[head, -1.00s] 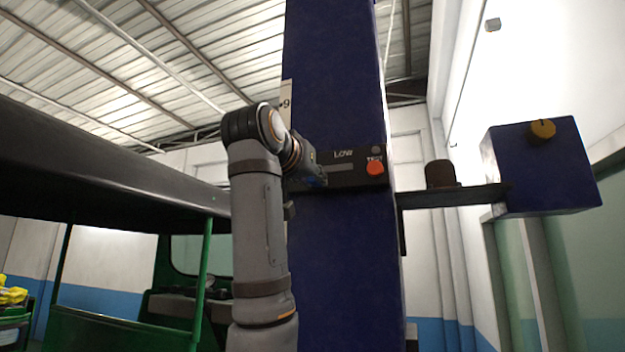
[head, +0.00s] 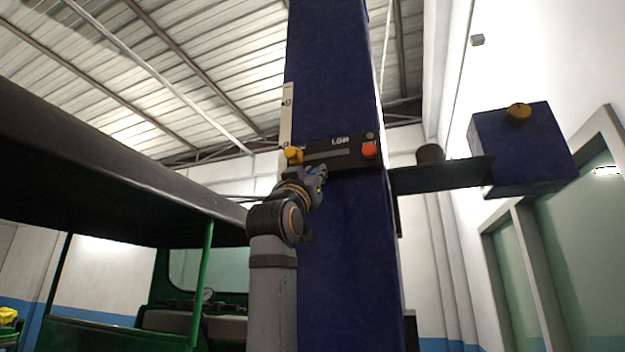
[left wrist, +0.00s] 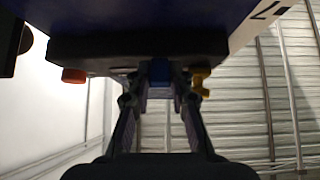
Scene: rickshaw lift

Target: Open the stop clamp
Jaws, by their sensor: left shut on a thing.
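A black bar (head: 336,153) marked LOW crosses the dark blue post (head: 337,85). A yellow knob (head: 293,155) is at its left end and a red button (head: 369,151) at its right. I cannot tell for certain which part is the stop clamp. My left gripper (head: 318,172) is just below the bar, right of the yellow knob. In the left wrist view, the fingers (left wrist: 159,92) are shut on a small blue block (left wrist: 159,72) by the bar's underside. The yellow knob (left wrist: 201,82) is close beside one finger there. My right gripper is out of view.
A dark shelf (head: 440,176) sticks out right of the post, with a brown cylinder on it and a blue box (head: 522,155) with a yellow knob at its end. A green rickshaw with a dark roof (head: 110,170) stands at the left, close to my arm.

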